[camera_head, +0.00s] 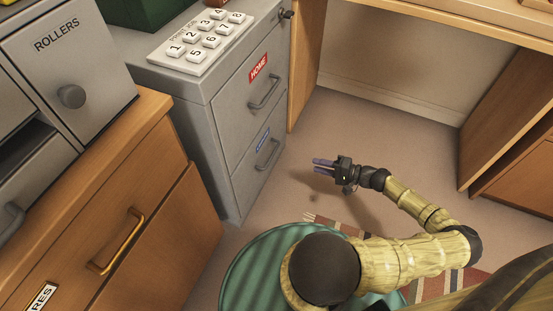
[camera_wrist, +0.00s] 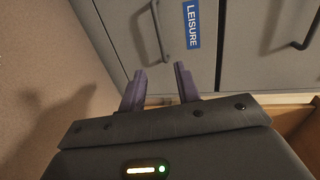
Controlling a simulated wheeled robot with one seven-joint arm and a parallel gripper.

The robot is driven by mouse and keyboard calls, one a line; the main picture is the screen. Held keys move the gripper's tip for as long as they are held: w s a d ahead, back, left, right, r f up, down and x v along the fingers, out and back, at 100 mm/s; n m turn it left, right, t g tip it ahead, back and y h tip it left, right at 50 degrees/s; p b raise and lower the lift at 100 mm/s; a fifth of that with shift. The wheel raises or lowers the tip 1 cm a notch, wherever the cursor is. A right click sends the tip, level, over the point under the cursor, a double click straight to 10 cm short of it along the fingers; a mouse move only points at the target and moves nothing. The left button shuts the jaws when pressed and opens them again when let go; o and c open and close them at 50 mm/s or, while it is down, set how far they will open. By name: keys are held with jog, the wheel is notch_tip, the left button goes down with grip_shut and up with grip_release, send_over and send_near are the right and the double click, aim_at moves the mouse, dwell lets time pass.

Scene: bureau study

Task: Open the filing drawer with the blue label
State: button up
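A grey filing cabinet (camera_head: 221,133) stands left of centre in the head view. Its lower drawer (camera_head: 250,163) has a blue label (camera_head: 263,139) and a dark bar handle (camera_head: 268,155). In the wrist view the blue label (camera_wrist: 193,24) reads LEISURE, beside the handle (camera_wrist: 161,25). The upper drawer has a red HOME label (camera_head: 258,67) and its own handle (camera_head: 264,92). Both drawers look shut. My gripper (camera_head: 320,164) is right of the lower drawer, apart from its handle. In the wrist view its two fingers (camera_wrist: 159,84) are spread with nothing between them.
A wooden cabinet (camera_head: 178,217) with a brass handle stands at the left, with a grey ROLLERS unit (camera_head: 67,75) on it. A number-key panel (camera_head: 201,43) lies on the filing cabinet. A green round thing (camera_head: 240,268) and striped rug (camera_head: 436,285) are in front. Bare floor (camera_head: 395,125) lies behind my gripper.

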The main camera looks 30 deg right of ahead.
jog(key=shift+a, duration=0.1)
jog(key=b+x, duration=0.6)
jog(key=x, duration=1.1)
jog(key=shift+w, duration=0.25)
jog(key=shift+c, duration=0.2)
grip_shut()
